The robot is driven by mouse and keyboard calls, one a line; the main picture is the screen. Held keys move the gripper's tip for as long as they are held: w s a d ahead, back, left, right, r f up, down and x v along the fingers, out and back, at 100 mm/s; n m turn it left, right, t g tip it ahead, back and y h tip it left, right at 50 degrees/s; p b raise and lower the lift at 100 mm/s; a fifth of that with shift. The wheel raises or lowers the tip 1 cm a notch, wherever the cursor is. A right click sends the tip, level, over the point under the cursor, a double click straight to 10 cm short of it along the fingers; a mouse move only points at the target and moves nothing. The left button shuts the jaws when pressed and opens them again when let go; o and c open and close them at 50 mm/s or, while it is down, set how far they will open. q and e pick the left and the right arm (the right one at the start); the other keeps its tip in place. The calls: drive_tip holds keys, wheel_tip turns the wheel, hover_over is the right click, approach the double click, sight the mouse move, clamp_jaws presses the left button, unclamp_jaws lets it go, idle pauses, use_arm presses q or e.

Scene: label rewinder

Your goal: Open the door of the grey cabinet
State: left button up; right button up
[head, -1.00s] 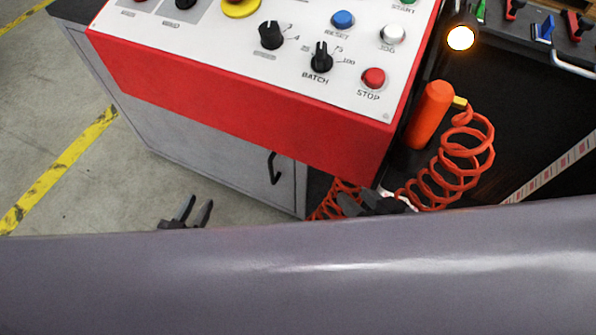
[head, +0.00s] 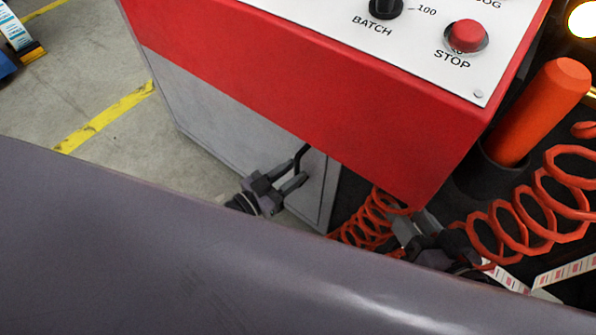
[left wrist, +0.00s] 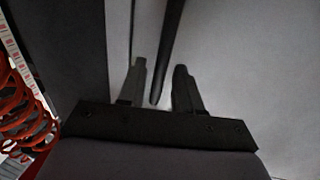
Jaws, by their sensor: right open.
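The grey cabinet (head: 205,105) stands under the red control panel in the head view. Its door (head: 311,202) looks shut and flush. The black bar handle (head: 303,155) is near the door's right edge. My left gripper (head: 290,179) is at the handle's lower end, its fingers apart. In the left wrist view, the handle (left wrist: 172,45) runs down between the fingers of my left gripper (left wrist: 160,68), which do not look closed on it. My right gripper (head: 418,221) is open below the panel's front corner, beside the orange coiled hose. My own grey body hides the lower foreground.
The red control panel (head: 300,90) overhangs the door. The orange coiled hose (head: 375,215) hangs to the right of the cabinet and also shows in the left wrist view (left wrist: 22,115). An orange cylinder (head: 535,110) stands at the right.

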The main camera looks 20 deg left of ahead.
use_arm(q)
drive_tip(key=shift+x, duration=1)
clamp_jaws()
drive_tip(key=shift+s, duration=0.15)
